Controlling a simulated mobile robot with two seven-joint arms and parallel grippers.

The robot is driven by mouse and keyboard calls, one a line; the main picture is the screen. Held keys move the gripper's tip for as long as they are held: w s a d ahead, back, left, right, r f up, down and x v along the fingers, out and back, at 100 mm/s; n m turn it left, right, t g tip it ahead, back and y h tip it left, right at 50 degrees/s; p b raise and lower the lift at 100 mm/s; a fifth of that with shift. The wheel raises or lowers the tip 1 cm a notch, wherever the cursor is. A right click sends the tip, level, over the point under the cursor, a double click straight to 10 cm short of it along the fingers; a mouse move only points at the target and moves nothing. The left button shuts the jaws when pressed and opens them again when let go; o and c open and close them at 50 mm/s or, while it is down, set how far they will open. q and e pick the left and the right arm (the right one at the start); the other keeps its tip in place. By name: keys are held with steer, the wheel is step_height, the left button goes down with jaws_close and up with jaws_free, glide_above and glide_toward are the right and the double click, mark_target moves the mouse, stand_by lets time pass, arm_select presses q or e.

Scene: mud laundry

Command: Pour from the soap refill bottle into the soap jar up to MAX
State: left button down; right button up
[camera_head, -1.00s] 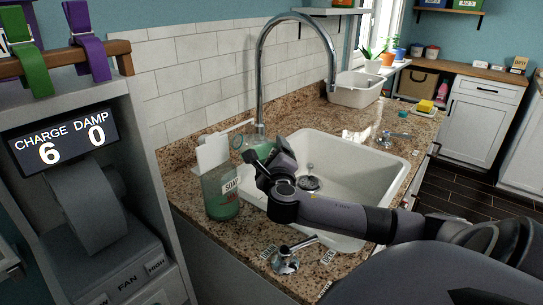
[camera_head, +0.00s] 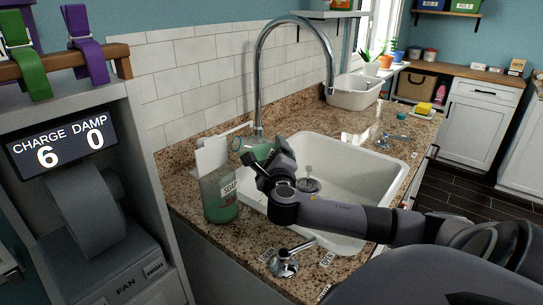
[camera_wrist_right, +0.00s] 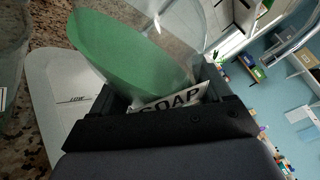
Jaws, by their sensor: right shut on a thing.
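The soap jar (camera_head: 220,204) is clear, labelled SOAP, and stands upright on the granite counter left of the sink, with green liquid inside. Its edge shows at the left of the right wrist view (camera_wrist_right: 8,55). My right gripper (camera_head: 268,164) is shut on the soap refill bottle (camera_head: 258,151), which is clear with green liquid and tilted, its mouth toward the left. The bottle fills the top of the right wrist view (camera_wrist_right: 135,50). It is above and right of the jar; no stream is visible. A white card (camera_head: 211,154) stands behind the jar; its LOW line shows in the wrist view.
The white sink (camera_head: 350,165) lies under and beyond my right arm. A tall curved faucet (camera_head: 259,85) rises behind the bottle. A tap handle (camera_head: 286,262) is on the front counter. A grey dispenser unit (camera_head: 85,205) reading CHARGE 6, DAMP 0 stands left.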

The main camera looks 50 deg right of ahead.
steer(key=shift+s+d+r+n+t+h, duration=0.15)
steer(key=shift+d+r+n+t, duration=0.1)
steer(key=shift+r+n, duration=0.45)
steer(key=shift+d+r+n+t+h, duration=0.15)
steer(key=shift+d+r+n+t, duration=0.1)
steer(key=shift+r+n, duration=0.4)
stand_by(2.1)
steer(key=shift+d+r+n+t, duration=0.2)
steer(key=shift+r+n+t, duration=0.4)
steer(key=shift+r+n, duration=0.8)
stand_by(3.1)
